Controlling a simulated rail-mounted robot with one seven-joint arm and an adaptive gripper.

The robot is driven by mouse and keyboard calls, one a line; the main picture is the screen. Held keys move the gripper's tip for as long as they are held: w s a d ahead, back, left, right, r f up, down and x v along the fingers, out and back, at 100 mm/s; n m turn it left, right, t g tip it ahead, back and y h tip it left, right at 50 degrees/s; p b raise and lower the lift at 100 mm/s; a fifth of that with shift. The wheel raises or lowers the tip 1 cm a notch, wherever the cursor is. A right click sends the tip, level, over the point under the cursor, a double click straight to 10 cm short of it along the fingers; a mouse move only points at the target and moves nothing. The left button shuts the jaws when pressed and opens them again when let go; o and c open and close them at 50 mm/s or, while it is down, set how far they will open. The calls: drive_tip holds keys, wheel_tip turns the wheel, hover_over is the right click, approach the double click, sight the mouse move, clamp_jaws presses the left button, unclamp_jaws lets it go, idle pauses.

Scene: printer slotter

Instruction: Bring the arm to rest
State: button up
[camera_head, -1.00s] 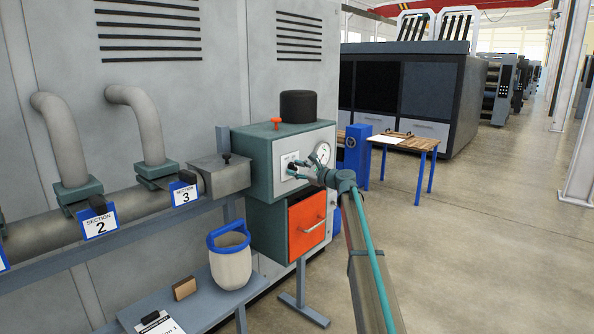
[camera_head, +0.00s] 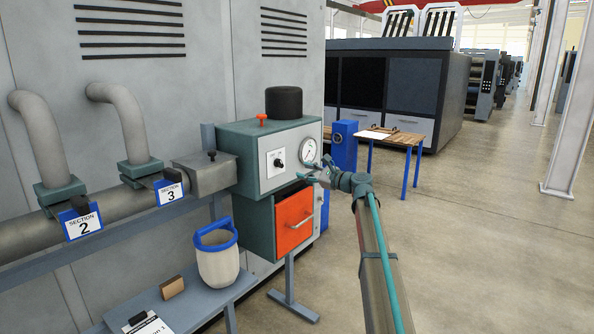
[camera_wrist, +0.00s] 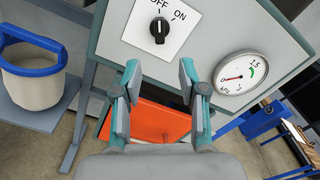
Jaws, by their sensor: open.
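My gripper (camera_head: 314,170) is open and empty in front of the green and grey control box (camera_head: 248,178). In the head view it is to the right of the black rotary knob (camera_head: 278,159) and apart from it. In the wrist view my gripper (camera_wrist: 157,78) has its two fingers spread with nothing between them. The knob (camera_wrist: 158,29) is beyond the fingertips, on a white OFF/ON plate (camera_wrist: 136,32). Its pale mark points up in the picture, toward the OFF side. A round gauge (camera_wrist: 240,73) is to the right.
An orange drawer front (camera_head: 294,221) is below the box, close to my gripper. A blue-handled bucket (camera_head: 216,260) stands on the shelf (camera_head: 192,305) to the left. A wooden table (camera_head: 400,137) is behind. The floor to the right is clear.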

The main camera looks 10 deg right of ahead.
drive_tip(key=shift+s+d, duration=0.3)
drive_tip(key=shift+s, duration=0.1)
drive_tip(key=s+a+f+n+g+h, duration=0.15)
drive_tip(key=s+f+n, duration=0.25)
drive_tip(key=f, duration=0.6)
drive_tip(key=s+f+n+g+h, duration=0.2)
drive_tip(key=s+f+n+g, duration=0.15)
drive_tip(key=f, duration=0.65)
drive_tip(key=s+a+f+n+g+h, duration=0.1)
drive_tip(key=s+f+n, duration=0.3)
drive_tip(key=f, duration=0.7)
drive_tip(key=s+a+f+n+g+h, duration=0.3)
drive_tip(key=s+f+n+g, duration=0.15)
drive_tip(key=s+f, duration=1.6)
drive_tip(key=s+f+n+g+h, duration=0.1)
drive_tip(key=s+f, duration=0.5)
drive_tip(key=s, duration=0.9)
drive_tip(key=s+a+f+n+g+h, duration=0.1)
drive_tip(key=s+f+g, duration=0.4)
drive_tip(key=s, duration=1)
drive_tip(key=s+a+f+n+g+h, duration=0.1)
drive_tip(key=s+f+n+g+h, duration=0.1)
drive_tip(key=s+f, duration=0.7)
drive_tip(key=s+n+g, duration=0.1)
drive_tip(key=s+g, duration=0.1)
drive_tip(key=s, duration=0.4)
drive_tip(key=shift+s+a+n, duration=0.2)
drive_tip(key=shift+s+n, duration=0.1)
drive_tip(key=shift+s, duration=0.1)
